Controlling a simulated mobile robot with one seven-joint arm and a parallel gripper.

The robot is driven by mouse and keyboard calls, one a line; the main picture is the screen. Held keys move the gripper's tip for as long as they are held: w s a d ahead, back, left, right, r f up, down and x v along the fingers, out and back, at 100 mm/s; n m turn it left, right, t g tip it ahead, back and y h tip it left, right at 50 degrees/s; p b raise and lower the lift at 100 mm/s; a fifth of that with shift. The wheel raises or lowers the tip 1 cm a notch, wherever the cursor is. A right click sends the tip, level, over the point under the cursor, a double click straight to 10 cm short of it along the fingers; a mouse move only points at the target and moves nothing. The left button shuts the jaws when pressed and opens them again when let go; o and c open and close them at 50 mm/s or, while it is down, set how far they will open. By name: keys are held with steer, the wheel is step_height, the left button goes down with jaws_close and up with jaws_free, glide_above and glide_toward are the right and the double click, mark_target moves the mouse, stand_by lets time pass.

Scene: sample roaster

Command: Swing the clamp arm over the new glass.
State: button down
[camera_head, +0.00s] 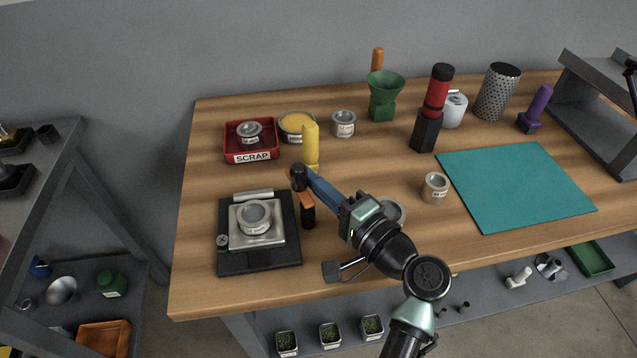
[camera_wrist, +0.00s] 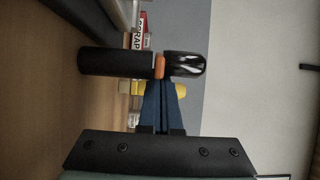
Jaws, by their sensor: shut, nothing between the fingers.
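The new glass (camera_head: 254,215), a round labelled sight glass, sits on a silver plate (camera_head: 274,237) on a black base. Just right of the base stands a black post (camera_head: 308,216) with an orange clamp arm (camera_head: 306,200) and a dark knob (camera_head: 298,177) on top. The arm points back, off to the side of the glass. In the wrist view the post (camera_wrist: 115,63), orange part (camera_wrist: 160,67) and shiny knob (camera_wrist: 185,65) lie sideways beyond my fingers. My gripper (camera_head: 308,171) is shut and empty, its blue fingertips (camera_wrist: 164,84) close beside the knob; contact cannot be told.
A yellow upright object (camera_head: 311,146) stands just behind my fingertips. A red scrap tray (camera_head: 270,155) holding a glass is at the back left. A labelled tin (camera_head: 435,187) and teal mat (camera_head: 515,185) lie to the right. Another round piece (camera_head: 394,211) is partly hidden by my arm.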

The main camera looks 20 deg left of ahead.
steer(key=shift+a+f, duration=0.1)
steer(key=shift+a, duration=0.1)
steer(key=shift+a+n+g+y+b, duration=0.2)
steer(key=shift+n+g+y+b, duration=0.15)
steer(key=shift+n+g, duration=0.5)
steer(key=shift+s, duration=0.15)
stand_by(0.8)
